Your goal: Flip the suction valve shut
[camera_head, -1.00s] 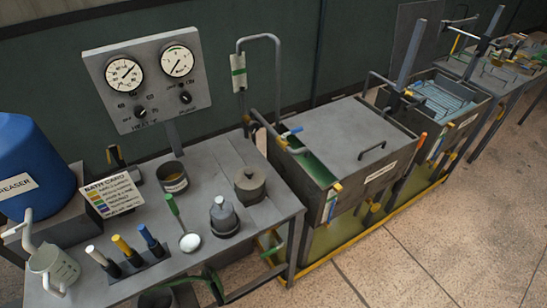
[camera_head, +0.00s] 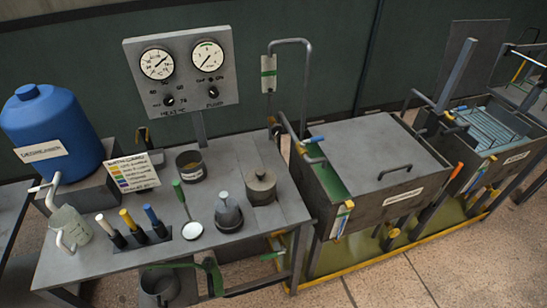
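Neither of my grippers is in view. Several coloured valve handles show, and I cannot read a label saying which one is the suction valve. A blue handle (camera_head: 314,139) sits at the back left of the near tank. A green handle (camera_head: 272,256) is low between the bench and the tank. An orange handle (camera_head: 457,171) is at the tank's right side.
A grey bench (camera_head: 110,265) holds a bath card (camera_head: 132,172), pots and coloured-handled tools. A blue degreaser drum (camera_head: 52,130) stands left. A gauge panel (camera_head: 182,72) stands behind. The near tank (camera_head: 385,212) has a grey lid (camera_head: 370,150). Tiled floor (camera_head: 440,265) is clear in front.

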